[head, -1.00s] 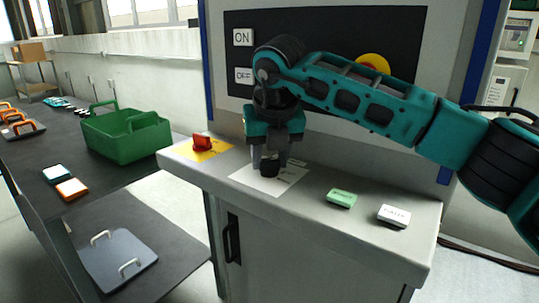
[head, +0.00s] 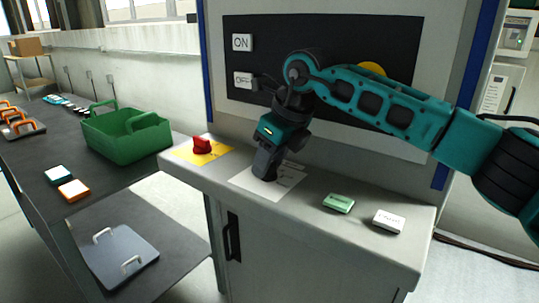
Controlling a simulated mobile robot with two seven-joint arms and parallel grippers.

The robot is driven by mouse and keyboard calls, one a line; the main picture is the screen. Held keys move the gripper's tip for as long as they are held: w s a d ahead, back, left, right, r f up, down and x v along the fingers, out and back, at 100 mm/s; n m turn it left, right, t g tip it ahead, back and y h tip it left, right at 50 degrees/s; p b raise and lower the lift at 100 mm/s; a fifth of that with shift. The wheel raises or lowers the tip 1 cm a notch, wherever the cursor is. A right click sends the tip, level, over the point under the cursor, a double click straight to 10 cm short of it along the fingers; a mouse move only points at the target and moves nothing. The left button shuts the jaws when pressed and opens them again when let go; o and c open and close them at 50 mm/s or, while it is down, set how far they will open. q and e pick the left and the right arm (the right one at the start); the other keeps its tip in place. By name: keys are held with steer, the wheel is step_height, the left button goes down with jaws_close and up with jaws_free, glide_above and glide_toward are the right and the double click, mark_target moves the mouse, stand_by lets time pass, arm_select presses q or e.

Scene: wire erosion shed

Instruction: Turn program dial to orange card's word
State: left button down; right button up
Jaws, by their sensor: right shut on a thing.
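My right gripper (head: 265,174) points down over the white plate (head: 285,186) on the grey cabinet top. It is shut on the black program dial, which is mostly hidden by the fingers. The gripper is turned and leans, its wrist up and to the right of the fingers. Part of the printing on the white plate shows to the right of the gripper, too small to read. An orange-edged card (head: 74,190) with a pale top lies on the dark bench at left; I cannot read its word. My left gripper is not in view.
A red knob (head: 201,145) sits on a yellow plate (head: 218,153) left of the dial. A green block (head: 339,203) and a white block (head: 388,221) lie to the right. A green tote (head: 126,138) stands on the bench (head: 110,180). ON and OFF labels are on the black panel behind.

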steer(key=shift+r+n, duration=0.1)
steer(key=shift+n, duration=0.2)
steer(key=o, duration=1.1)
steer(key=shift+c, duration=0.2)
steer(key=v, duration=1.3)
steer(key=shift+d+p, duration=0.15)
steer(key=shift+p, duration=0.2)
